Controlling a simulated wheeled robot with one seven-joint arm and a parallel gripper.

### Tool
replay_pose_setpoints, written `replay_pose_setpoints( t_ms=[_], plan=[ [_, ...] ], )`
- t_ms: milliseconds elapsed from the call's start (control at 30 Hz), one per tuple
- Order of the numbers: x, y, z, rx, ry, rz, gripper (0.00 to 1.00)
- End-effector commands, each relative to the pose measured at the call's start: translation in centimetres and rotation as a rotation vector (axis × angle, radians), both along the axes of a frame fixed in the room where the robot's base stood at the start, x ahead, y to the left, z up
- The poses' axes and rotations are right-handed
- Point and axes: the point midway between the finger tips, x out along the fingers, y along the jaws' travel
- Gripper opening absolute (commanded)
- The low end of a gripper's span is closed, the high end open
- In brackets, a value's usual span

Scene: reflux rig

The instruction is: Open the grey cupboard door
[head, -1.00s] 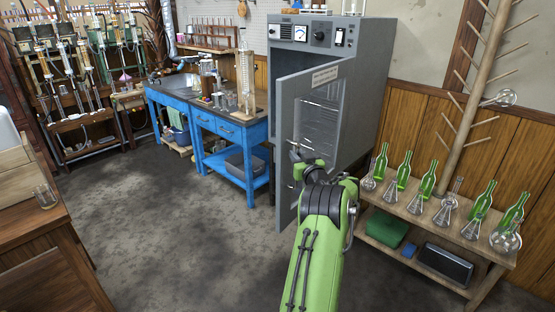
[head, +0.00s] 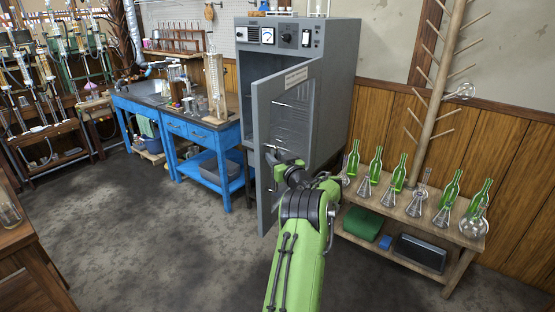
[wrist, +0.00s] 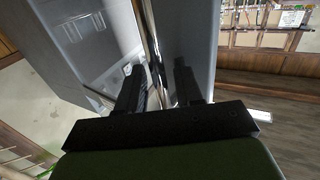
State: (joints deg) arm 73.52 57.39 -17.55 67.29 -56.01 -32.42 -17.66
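The grey cupboard (head: 340,85) stands against the wall with a control panel on top. Its grey door (head: 262,150) is hinged on the right and stands partly open, swung out toward me. A dark gap into the interior shows at the left. Firm contact cannot be told.
A low wooden shelf (head: 408,232) with green bottles and flasks stands to the right, close to my arm. A blue workbench (head: 190,130) is left of the cupboard. A wooden cabinet (head: 30,250) is at the left edge. The grey floor before the door is clear.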

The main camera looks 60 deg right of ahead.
Motion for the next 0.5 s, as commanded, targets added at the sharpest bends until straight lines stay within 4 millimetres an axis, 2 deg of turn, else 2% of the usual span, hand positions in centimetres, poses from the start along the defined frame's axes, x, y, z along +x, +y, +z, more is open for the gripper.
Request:
replay_pose_setpoints(
  t_ms=[167,500],
  plan=[
    [-1.5,1.0,-0.1,0.006,0.002,-0.002,0.35],
    [-9.3,6.5,-0.2,0.005,-0.003,-0.010,0.35]
  ],
)
